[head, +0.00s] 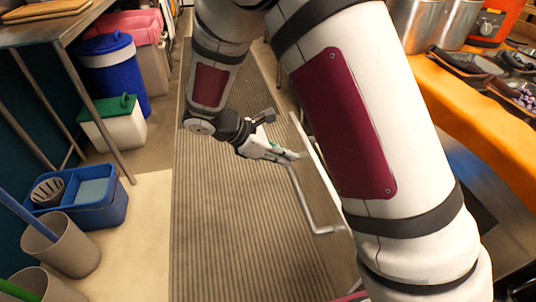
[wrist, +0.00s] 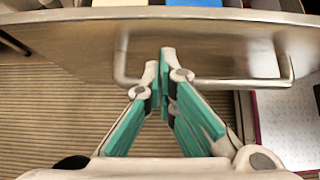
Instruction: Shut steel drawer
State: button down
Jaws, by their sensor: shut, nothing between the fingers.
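The steel drawer (wrist: 222,45) shows as a smooth metal front across the top of the wrist view. It stands open, with its inside partly visible beyond the top edge. Its bar handle (wrist: 215,84) runs sideways across the front. In the head view the drawer's top edge (head: 318,160) and handle (head: 303,205) stick out into the aisle, partly hidden by my arm. In the head view my gripper (head: 295,156) is at the handle's far end; contact is unclear.
An orange-topped counter (head: 455,115) with pots and trays lies right. A ribbed mat (head: 235,225) covers the aisle floor. Blue bin (head: 115,75), green-lidded box (head: 112,125), blue caddy (head: 85,205) and grey buckets (head: 70,250) stand left. A red-edged white surface (wrist: 288,125) shows below the drawer.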

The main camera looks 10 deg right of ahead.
aim_at(307, 159)
jog(key=shift+d, duration=1.25)
jog(key=shift+d, duration=0.5)
jog(key=d+p, duration=0.1)
jog(key=d, duration=3)
jog(key=shift+d, duration=0.3)
jog(key=shift+d+r, duration=0.1)
jog(key=a+f+p+v, duration=0.2)
jog(key=p+v, duration=0.2)
jog(key=v, duration=0.9)
jog(key=shift+a, duration=0.15)
